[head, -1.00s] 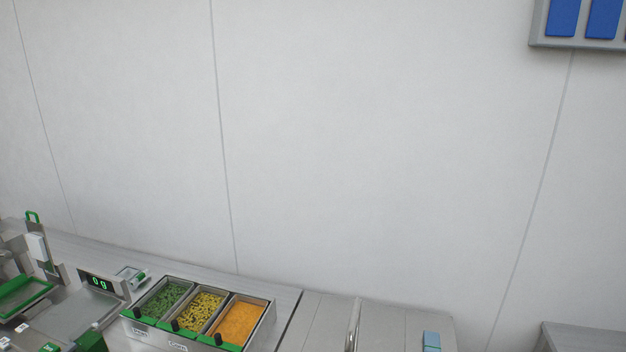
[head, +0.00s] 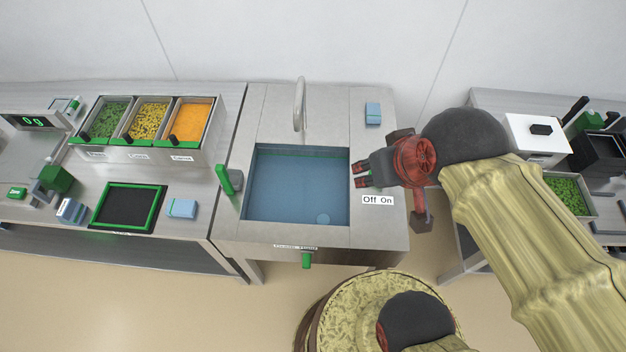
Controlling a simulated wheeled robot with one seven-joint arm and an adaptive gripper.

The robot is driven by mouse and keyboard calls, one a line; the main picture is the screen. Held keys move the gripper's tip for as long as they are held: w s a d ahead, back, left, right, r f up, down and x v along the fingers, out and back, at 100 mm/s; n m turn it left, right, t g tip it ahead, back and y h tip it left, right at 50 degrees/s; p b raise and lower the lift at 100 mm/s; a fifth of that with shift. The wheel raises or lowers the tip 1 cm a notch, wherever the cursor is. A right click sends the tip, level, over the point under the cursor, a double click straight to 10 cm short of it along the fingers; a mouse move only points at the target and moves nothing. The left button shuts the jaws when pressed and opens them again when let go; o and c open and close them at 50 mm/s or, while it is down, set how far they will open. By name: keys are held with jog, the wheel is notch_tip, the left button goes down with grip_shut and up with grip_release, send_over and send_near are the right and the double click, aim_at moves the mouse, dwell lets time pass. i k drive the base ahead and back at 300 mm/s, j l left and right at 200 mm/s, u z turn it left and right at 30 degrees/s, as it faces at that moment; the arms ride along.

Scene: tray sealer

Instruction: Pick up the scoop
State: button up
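Three bins stand in a steel holder (head: 150,154) at the left, with green, yellow and orange food in them. A short black handle shows at the front of each: the green bin's handle (head: 85,136), the yellow bin's handle (head: 127,138) and the orange bin's handle (head: 173,139). These look like scoop handles; any bowls are hidden. My gripper (head: 358,175) is over the right edge of the sink, pointing left, far to the right of the bins. Its fingers look apart, with nothing between them.
A sink (head: 232,232) of blue liquid lies between my gripper and the bins. A tall tap (head: 299,105) and a green-handled lever (head: 224,180) stand at its edges. A black mat with a green frame (head: 97,207) lies before the bins. A right-hand counter (head: 484,101) carries more containers.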

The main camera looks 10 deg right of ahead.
aim_at(232, 180)
jog(key=j+u, duration=0.15)
jog(key=j, duration=0.2)
jog(key=i+j+u, duration=0.1)
jog(key=j, duration=0.25)
jog(key=i+j+u, duration=0.15)
jog(key=j, duration=0.2)
jog(key=i+j+u, duration=0.1)
jog(key=j, duration=0.2)
jog(key=i+j+u, duration=0.1)
jog(key=i, duration=0.1)
